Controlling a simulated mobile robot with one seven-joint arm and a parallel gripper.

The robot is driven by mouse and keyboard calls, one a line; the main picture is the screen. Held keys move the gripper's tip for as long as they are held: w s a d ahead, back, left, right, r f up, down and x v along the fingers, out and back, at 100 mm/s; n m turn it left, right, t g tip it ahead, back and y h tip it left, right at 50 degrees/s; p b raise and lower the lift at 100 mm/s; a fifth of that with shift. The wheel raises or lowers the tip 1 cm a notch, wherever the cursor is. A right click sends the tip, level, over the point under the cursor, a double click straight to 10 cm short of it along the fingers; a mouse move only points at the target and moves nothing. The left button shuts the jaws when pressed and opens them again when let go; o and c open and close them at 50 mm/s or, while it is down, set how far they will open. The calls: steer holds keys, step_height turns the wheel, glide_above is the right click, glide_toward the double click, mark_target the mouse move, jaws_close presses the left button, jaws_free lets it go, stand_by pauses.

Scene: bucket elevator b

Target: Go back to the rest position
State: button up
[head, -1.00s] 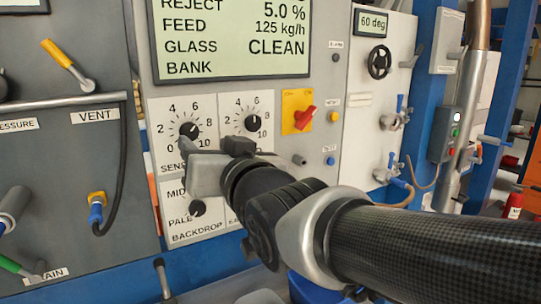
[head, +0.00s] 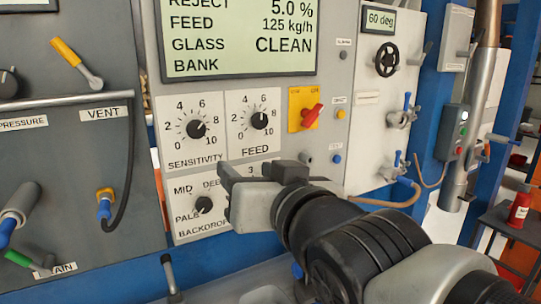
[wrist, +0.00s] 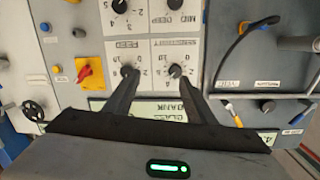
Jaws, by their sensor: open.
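My gripper (head: 252,178) is open and empty in front of the grey control panel (head: 331,110), just below the dials. In the wrist view its two fingers (wrist: 155,80) are spread apart with nothing between them. The sensitivity knob (head: 196,129) and the feed knob (head: 259,120) are both uncovered. They also show near the fingertips in the wrist view, sensitivity (wrist: 175,71) and feed (wrist: 127,71). The backdrop knob (head: 203,205) is left of the gripper, its label partly hidden. No rest position is marked in view.
A display (head: 240,40) sits above the dials. A red switch on a yellow plate (head: 311,114) is to the right. Valves (head: 402,118) and a hose stick out farther right. A vent hose (head: 130,150) and yellow lever (head: 75,60) are on the left panel.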

steer(key=d+f+m+g+h, duration=0.2)
steer(key=d+f+h, duration=0.2)
steer(key=d+f, duration=0.4)
steer(key=s+d+f+m+g+h+p, duration=0.15)
steer(key=s+d+f+g+h, duration=0.25)
steer(key=s+d+f+g, duration=0.55)
step_height(320, 180, up, 20)
steer(key=d+t+p, duration=0.2)
steer(key=p, duration=1.6)
steer(key=shift+s, duration=0.35)
steer(key=shift+r, duration=0.1)
stand_by(3.2)
